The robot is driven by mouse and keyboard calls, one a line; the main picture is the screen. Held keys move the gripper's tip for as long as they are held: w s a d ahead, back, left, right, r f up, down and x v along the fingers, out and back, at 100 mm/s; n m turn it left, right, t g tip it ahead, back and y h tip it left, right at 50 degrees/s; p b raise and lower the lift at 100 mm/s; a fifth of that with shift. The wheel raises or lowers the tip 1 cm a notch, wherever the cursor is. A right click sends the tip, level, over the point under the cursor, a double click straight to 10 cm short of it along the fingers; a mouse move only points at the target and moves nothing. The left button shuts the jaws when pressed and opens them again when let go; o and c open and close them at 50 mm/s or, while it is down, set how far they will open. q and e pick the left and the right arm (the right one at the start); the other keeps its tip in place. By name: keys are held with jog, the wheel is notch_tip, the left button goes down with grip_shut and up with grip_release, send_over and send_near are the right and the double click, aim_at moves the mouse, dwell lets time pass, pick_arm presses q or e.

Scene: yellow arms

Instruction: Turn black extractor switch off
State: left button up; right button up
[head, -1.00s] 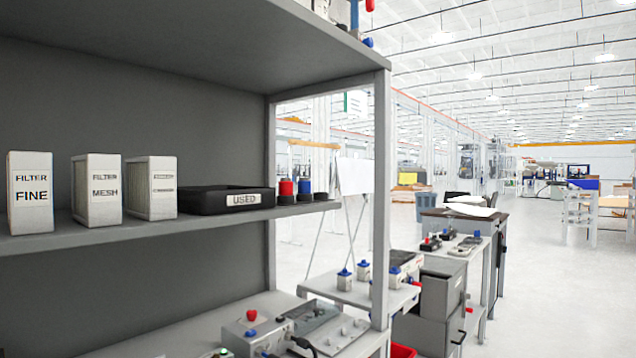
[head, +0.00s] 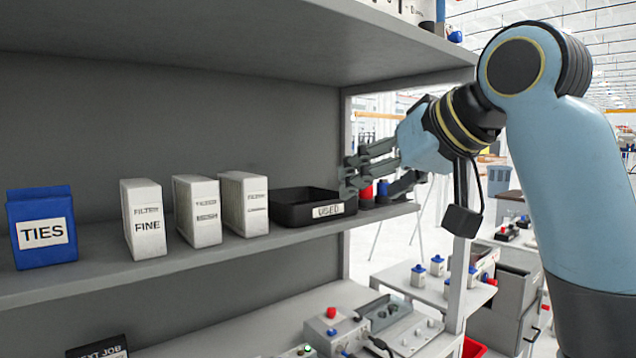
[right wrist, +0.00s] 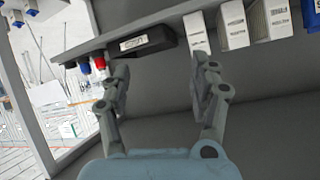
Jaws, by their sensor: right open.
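I cannot make out a black extractor switch for certain in these views. On the lower shelf in the head view is a grey control box (head: 333,332) with a red button (head: 331,312) on top. A second grey unit (head: 384,312) with small controls sits beside it, too small to read. My right gripper (head: 352,171) is open and empty at upper-shelf height, by the right end of the black USED tray (head: 294,217). In the right wrist view my right gripper (right wrist: 160,80) has its fingers well apart with nothing between them. My left gripper is not in view.
The upper shelf (head: 100,270) holds a blue TIES box (head: 42,228), several white filter boxes (head: 144,220), and red and blue items (head: 367,194) by the tray. A shelf post (head: 459,285) stands at the right. A small side table (head: 402,281) is beyond it.

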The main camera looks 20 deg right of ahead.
jog(key=s+a+r+n+t+y, duration=0.1)
jog(key=s+r+t+y, duration=0.15)
jog(key=r, duration=1.45)
jog(key=s+a+r+t+y, duration=0.1)
jog(key=s+a+r+t, duration=0.15)
jog(key=r, duration=1.45)
jog(key=p+x, duration=0.4)
jog(key=x, duration=0.7)
jog(key=shift+d+r, duration=0.2)
jog(key=shift+d, duration=0.2)
jog(key=c, duration=1.1)
